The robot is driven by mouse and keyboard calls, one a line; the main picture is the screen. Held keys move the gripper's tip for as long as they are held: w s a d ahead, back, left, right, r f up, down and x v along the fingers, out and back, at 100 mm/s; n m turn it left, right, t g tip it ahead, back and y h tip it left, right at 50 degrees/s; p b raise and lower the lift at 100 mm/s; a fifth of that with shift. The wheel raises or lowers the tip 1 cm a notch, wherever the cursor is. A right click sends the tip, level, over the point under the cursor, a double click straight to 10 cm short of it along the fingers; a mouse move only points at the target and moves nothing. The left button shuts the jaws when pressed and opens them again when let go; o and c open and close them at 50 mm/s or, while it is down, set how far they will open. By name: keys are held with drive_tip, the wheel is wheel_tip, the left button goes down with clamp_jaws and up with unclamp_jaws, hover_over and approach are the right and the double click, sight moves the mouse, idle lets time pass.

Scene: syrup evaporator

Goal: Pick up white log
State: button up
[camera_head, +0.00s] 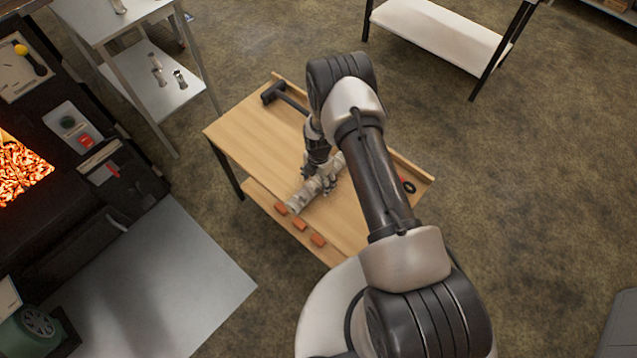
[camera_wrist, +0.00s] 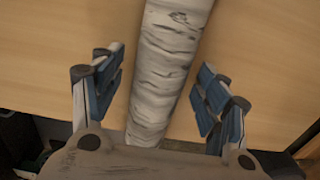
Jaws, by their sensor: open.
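The white log (camera_head: 303,195) lies on the wooden table (camera_head: 240,132), with birch-like bark and dark marks. Its far part is hidden behind my gripper in the head view. In the wrist view the white log (camera_wrist: 165,70) runs from the top edge down between my fingers, slightly tilted. My gripper (camera_head: 325,183) is over the log, low near the tabletop. In the wrist view my gripper (camera_wrist: 161,95) is open, with one blue-padded finger on each side of the log and gaps between them and the bark.
Several small orange blocks (camera_head: 299,224) sit along the table's near side. A dark tool (camera_head: 283,95) lies at the back, and a black ring with red (camera_head: 408,187) at the right edge. A metal shelf (camera_head: 150,85) and the glowing evaporator (camera_head: 18,170) stand left.

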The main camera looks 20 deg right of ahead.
drive_tip(key=shift+r, duration=0.1)
drive_tip(key=c, duration=1.4)
